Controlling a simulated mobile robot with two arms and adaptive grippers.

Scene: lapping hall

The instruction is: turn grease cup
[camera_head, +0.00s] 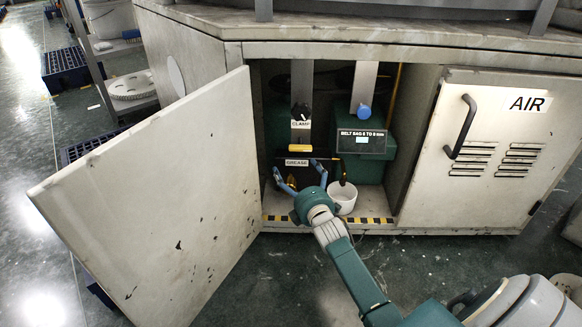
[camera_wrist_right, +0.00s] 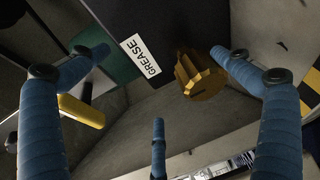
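The grease cup (camera_wrist_right: 201,74) is a brass, ribbed cap beside the white GREASE label (camera_wrist_right: 141,58) in the right wrist view. The label also shows in the head view (camera_head: 297,162), inside the open cabinet. In the head view the cup is mostly hidden behind my fingers. My right gripper (camera_head: 298,177) reaches into the cabinet from the front. In the right wrist view its blue fingers (camera_wrist_right: 168,80) are spread wide. The cup lies between them, closer to the right finger, and I see no finger closed on it. My left gripper is not in view.
The open cabinet door (camera_head: 160,200) stands to the left. A white cup (camera_head: 343,196) stands on the cabinet floor, right of my gripper. A black CLAMP knob (camera_head: 301,111) and a blue knob (camera_head: 364,112) are above. The AIR door (camera_head: 490,150) is shut.

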